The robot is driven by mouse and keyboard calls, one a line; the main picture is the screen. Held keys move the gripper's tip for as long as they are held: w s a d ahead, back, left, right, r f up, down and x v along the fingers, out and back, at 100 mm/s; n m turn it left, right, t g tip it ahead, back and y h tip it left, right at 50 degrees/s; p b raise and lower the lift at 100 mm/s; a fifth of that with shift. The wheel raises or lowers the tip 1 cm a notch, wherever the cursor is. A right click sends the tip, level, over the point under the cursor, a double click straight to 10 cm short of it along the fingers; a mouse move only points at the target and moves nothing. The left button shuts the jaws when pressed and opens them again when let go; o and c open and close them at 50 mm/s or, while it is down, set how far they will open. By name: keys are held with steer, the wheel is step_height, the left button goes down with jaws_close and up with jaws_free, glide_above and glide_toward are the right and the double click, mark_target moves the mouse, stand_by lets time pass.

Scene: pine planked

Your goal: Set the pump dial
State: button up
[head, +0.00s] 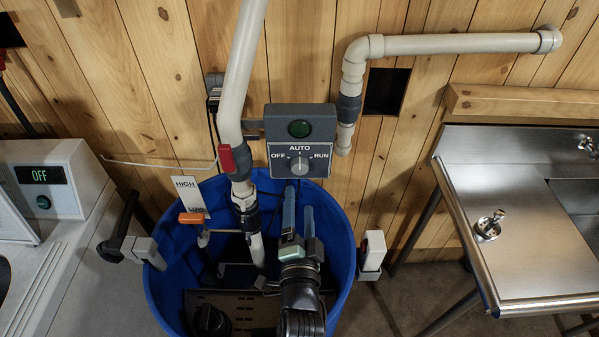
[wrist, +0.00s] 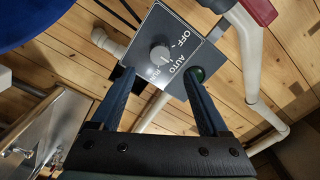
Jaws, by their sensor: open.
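The pump dial (head: 299,164) is a round grey knob on the front of a grey control box (head: 284,112). Its plate reads OFF at left, AUTO on top and RUN at right; the knob's mark appears to point up at AUTO. My gripper (head: 299,200) is open and empty just below the box, fingers pointing up toward it. In the wrist view the dial (wrist: 160,53) shows between the two spread blue fingers (wrist: 158,62), apart from both. The plate looks turned in that view.
A blue tub (head: 175,284) stands below the box, with an orange-handled float lever (head: 193,218) inside. A pipe with a red valve handle (head: 227,158) runs left of the box. A steel sink (head: 530,240) is at right, a white machine (head: 45,180) at left.

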mark_target(300, 170)
steer(key=w+b, duration=0.3)
steer(key=w, duration=0.6)
jaws_close()
